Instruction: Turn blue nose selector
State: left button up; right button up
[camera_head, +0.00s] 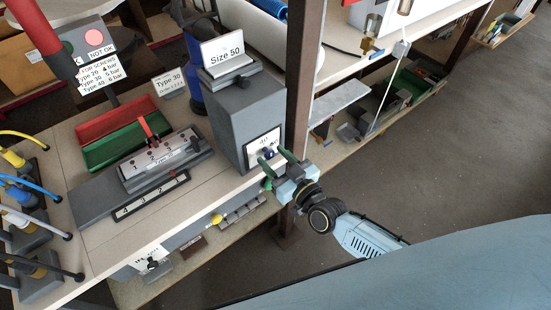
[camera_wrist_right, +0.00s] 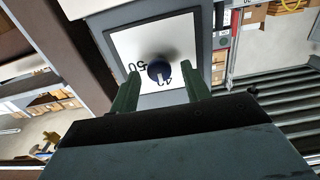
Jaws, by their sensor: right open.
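The blue nose selector is a small dark blue round knob (camera_head: 268,153) on a white dial plate on the front of a grey box (camera_head: 236,115). In the right wrist view the knob (camera_wrist_right: 159,71) sits at the middle of the framed white plate (camera_wrist_right: 125,42), with a light pointer mark facing down. The numeral 50 shows left of the knob; another number below it is partly hidden. My right gripper (camera_head: 276,162) is open. Its two green fingers (camera_wrist_right: 161,75) stand on either side of the knob, with gaps visible. I cannot tell their exact depth. My left gripper is not in view.
A "Size 50" sign (camera_head: 222,48) stands on the grey box. A brown post (camera_head: 304,80) rises close to its right. A grey fixture (camera_head: 165,160) and red and green trays (camera_head: 120,147) lie on the bench to the left. Open floor lies to the right.

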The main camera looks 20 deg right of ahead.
jog(key=shift+c, duration=0.2)
jog(key=c, duration=0.9)
jog(key=shift+m, duration=0.4)
jog(key=m, duration=0.3)
jog(key=shift+d+m, duration=0.1)
jog(key=shift+m, duration=0.2)
jog(key=m+b, duration=0.1)
jog(key=m, duration=0.3)
jog(key=shift+f+m, duration=0.1)
jog(key=shift+m, duration=0.2)
jog(key=m+b, duration=0.1)
jog(key=m, duration=0.3)
jog(key=shift+f+m, duration=0.1)
jog(key=shift+m, duration=0.2)
jog(key=shift+m+b, duration=0.6)
jog(key=shift+m, duration=1.5)
